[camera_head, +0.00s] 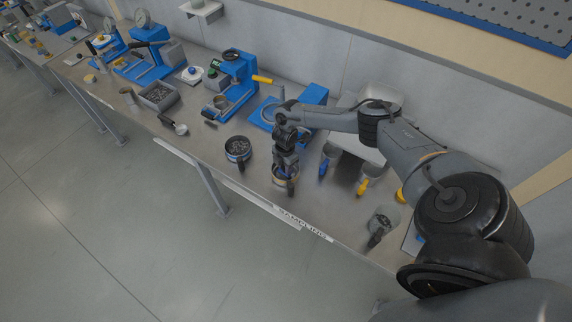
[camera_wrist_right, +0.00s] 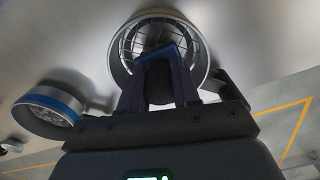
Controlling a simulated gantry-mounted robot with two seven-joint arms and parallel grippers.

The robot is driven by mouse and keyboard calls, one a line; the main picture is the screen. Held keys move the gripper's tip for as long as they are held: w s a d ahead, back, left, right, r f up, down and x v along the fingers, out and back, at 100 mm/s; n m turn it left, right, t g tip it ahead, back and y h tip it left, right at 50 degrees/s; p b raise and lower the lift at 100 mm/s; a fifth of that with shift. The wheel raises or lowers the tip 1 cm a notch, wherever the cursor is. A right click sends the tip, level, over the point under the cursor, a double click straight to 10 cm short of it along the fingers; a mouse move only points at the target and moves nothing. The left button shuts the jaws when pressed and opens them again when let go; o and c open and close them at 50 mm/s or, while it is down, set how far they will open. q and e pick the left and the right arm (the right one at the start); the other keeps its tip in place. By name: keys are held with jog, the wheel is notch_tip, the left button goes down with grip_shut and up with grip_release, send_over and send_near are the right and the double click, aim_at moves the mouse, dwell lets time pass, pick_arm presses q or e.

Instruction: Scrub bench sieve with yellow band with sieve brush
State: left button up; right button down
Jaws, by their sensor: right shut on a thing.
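The bench sieve with the yellow band (camera_head: 292,185) stands near the front edge of the bench, its dark handle pointing forward. In the right wrist view its round rim and wire grid (camera_wrist_right: 128,43) fill the top middle. My right gripper (camera_head: 286,163) is directly above it, pointing down. It is shut on the sieve brush (camera_wrist_right: 158,82), whose dark grip sits between the fingers. The brush's blue part (camera_wrist_right: 172,52) overlaps the sieve opening; whether bristles touch the mesh is hidden. My left gripper is not in view.
A blue-banded sieve (camera_head: 238,150) with dark contents stands just left. A small cup with a dark handle (camera_head: 380,222) is further right. Blue machines line the bench's back.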

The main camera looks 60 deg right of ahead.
jog(key=shift+a, duration=0.1)
jog(key=shift+w+a+p, duration=0.15)
jog(key=shift+a+p, duration=0.3)
jog(key=shift+a, duration=0.3)
jog(key=shift+a+f, duration=0.1)
jog(key=shift+a, duration=0.2)
notch_tip(320, 180, up, 8)
jog(key=p, duration=0.7)
jog(key=shift+p, duration=0.4)
jog(key=shift+f, duration=0.2)
